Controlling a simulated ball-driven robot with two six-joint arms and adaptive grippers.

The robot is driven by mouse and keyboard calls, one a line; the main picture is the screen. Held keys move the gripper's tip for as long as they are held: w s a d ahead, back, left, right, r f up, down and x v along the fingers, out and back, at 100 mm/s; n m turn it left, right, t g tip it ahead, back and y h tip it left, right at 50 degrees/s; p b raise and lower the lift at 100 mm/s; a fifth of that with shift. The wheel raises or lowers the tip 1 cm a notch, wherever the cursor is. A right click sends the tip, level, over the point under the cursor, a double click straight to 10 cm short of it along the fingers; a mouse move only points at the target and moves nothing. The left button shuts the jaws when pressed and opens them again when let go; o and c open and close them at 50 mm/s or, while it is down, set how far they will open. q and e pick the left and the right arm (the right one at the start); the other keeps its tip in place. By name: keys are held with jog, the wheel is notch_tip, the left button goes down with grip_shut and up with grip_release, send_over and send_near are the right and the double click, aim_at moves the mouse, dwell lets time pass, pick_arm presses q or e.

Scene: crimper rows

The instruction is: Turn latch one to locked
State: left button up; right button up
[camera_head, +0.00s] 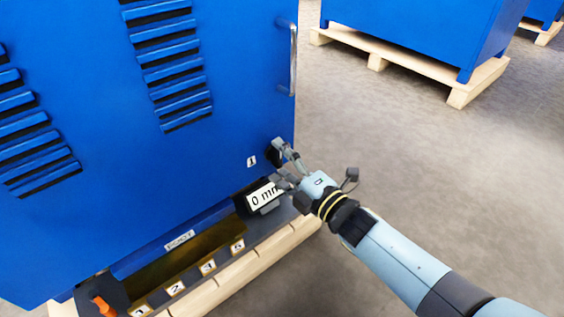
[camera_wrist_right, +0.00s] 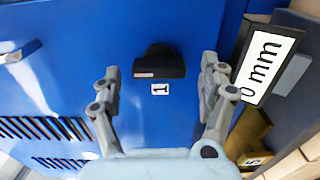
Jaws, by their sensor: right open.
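Latch one (camera_wrist_right: 160,64) is a black knob with a bar-shaped handle and a small pale red mark on the blue cabinet door. A label "1" (camera_wrist_right: 160,89) sits beside it. In the head view the latch (camera_head: 272,155) is a dark shape near the door's lower right corner, partly hidden by my gripper. My right gripper (camera_head: 284,163) is open in front of it. In the right wrist view its fingers (camera_wrist_right: 160,80) stand on both sides of the latch, apart from it, with nothing between them but the latch beyond. My left gripper is not in view.
A display reading "0 mm" (camera_head: 264,195) sits just below the gripper. A trough with numbered labels (camera_head: 208,266) and an orange lever (camera_head: 104,306) run along the cabinet's base. A vertical handle (camera_head: 293,60) is on the door's right edge. Open floor (camera_head: 400,150) lies right.

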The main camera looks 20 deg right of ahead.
jog(key=v, duration=1.2)
